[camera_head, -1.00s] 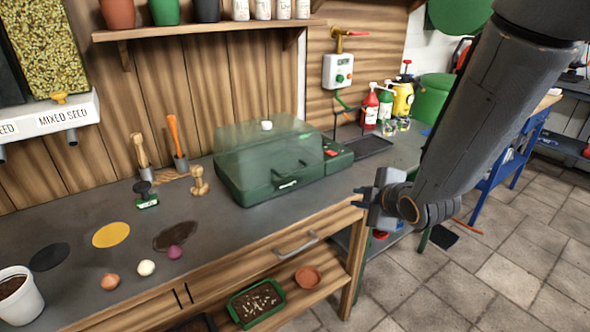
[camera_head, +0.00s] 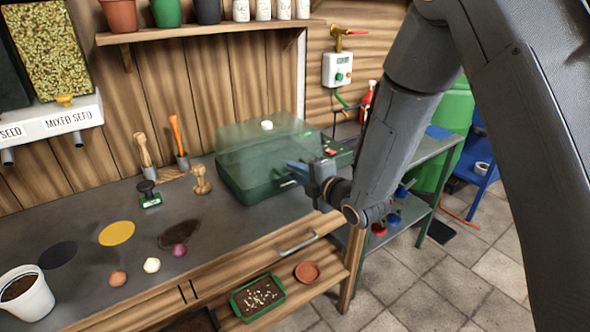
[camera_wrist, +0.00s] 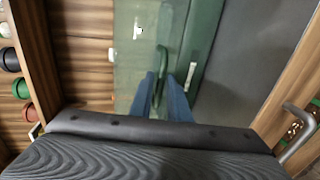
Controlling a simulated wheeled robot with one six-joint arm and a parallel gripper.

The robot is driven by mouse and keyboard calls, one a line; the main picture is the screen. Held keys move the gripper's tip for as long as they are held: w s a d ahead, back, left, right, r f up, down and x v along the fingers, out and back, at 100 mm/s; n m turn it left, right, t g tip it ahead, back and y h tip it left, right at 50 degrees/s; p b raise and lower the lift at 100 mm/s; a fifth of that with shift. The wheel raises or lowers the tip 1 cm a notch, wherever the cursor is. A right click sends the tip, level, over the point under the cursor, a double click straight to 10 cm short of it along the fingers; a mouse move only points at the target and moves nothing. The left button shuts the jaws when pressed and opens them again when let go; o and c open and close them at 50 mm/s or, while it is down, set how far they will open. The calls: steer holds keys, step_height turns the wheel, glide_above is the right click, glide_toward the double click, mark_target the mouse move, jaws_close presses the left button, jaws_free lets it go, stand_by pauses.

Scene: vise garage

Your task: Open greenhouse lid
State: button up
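The greenhouse (camera_head: 248,182) is a dark green box with a translucent green lid (camera_head: 255,150) on the workbench. The lid lies shut on the base and has a small white knob on top. In the wrist view, a curved dark green handle (camera_wrist: 163,60) stands at the lid's front edge (camera_wrist: 148,45). My gripper (camera_head: 303,172) is at the front right of the greenhouse. In the wrist view my blue fingers (camera_wrist: 161,88) are apart, with the near part of the handle between them in the picture. I cannot tell whether they touch it.
A workbench drawer with a metal handle (camera_head: 296,243) is below the greenhouse. A wooden stamp (camera_head: 201,181) and hand tools stand to its left. A wall shelf (camera_head: 205,33) with pots hangs above. The bench front left holds several bulbs and a white pot (camera_head: 30,297).

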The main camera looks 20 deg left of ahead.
steer(key=shift+w+a+f, duration=0.1)
steer(key=shift+w+a, duration=0.1)
steer(key=shift+a, duration=0.05)
jaws_close()
stand_by(1.4)
